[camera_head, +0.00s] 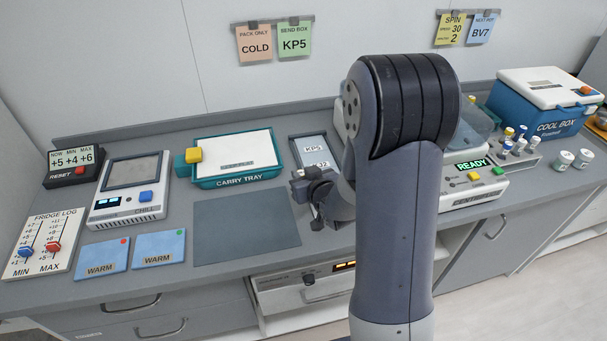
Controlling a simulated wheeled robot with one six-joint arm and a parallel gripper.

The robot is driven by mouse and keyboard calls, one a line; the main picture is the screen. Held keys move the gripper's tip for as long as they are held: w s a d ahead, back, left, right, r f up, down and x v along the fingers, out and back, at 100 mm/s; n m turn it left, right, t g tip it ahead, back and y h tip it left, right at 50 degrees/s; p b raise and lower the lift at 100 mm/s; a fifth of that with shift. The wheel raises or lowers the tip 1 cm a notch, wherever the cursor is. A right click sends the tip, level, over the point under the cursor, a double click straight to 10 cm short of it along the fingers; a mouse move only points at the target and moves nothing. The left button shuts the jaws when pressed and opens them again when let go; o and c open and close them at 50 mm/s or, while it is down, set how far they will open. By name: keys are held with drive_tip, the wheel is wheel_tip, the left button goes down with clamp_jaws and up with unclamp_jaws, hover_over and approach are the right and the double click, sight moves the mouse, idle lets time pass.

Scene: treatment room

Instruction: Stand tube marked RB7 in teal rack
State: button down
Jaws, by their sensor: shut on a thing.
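No RB7 mark is readable anywhere. I see no rack that is clearly teal.
A teal carry tray (207,183) with a white pad stands behind the bare grey mat (247,222). The centrifuge (473,188), showing READY, and cool box (541,105) are right. Warm packs (159,248) and a chill unit (131,188) are left.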

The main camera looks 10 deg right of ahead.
drive_tip(key=shift+f, duration=0.2)
drive_tip(key=c, duration=1.2)
unclamp_jaws()
drive_tip(key=shift+r, duration=0.15)
